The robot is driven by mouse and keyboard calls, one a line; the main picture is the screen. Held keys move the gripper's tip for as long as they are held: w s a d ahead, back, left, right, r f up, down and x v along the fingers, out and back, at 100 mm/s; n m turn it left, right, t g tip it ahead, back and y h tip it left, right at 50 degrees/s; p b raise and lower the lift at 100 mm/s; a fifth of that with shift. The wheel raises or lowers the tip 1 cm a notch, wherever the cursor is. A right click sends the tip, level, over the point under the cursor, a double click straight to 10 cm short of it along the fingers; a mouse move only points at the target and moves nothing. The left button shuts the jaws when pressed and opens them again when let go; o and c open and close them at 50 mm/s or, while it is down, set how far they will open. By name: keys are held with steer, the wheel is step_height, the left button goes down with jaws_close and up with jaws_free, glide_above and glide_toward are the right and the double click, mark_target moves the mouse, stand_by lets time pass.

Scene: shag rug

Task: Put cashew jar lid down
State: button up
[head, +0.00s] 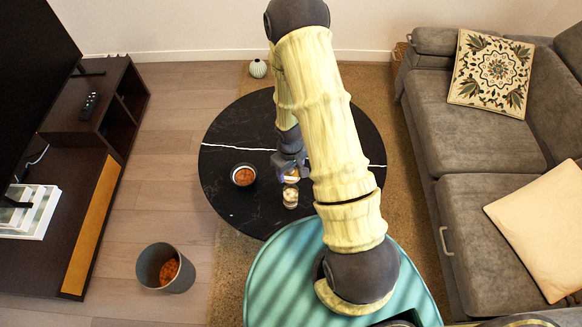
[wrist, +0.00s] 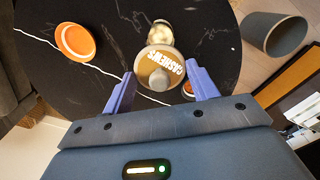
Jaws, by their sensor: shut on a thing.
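My gripper (head: 290,168) hangs over the dark round table. In the wrist view, my gripper (wrist: 161,74) has its two purple fingers on either side of a round lid (wrist: 158,62) with a tan top, the word CASHEWS, a pale rim and a knob. It is shut on this lid, which also shows small under my gripper in the head view (head: 292,179). An open glass jar (head: 290,197) with pale contents stands on the table, on the near side of the lid. The jar also shows beyond the lid in the wrist view (wrist: 160,34). The lid's underside is hidden.
The black marble-patterned table (head: 225,135) has bare room around its edge. A bowl with orange contents (head: 244,175) sits left of my gripper. An orange round dish (wrist: 75,42) stands on the table too. A grey bin (head: 150,265) is on the floor.

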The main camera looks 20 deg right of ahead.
steer(key=w+r+m, duration=0.4)
steer(key=w+r, duration=0.4)
steer(key=r, duration=0.2)
steer(key=shift+w, duration=0.2)
steer(key=shift+f, duration=0.1)
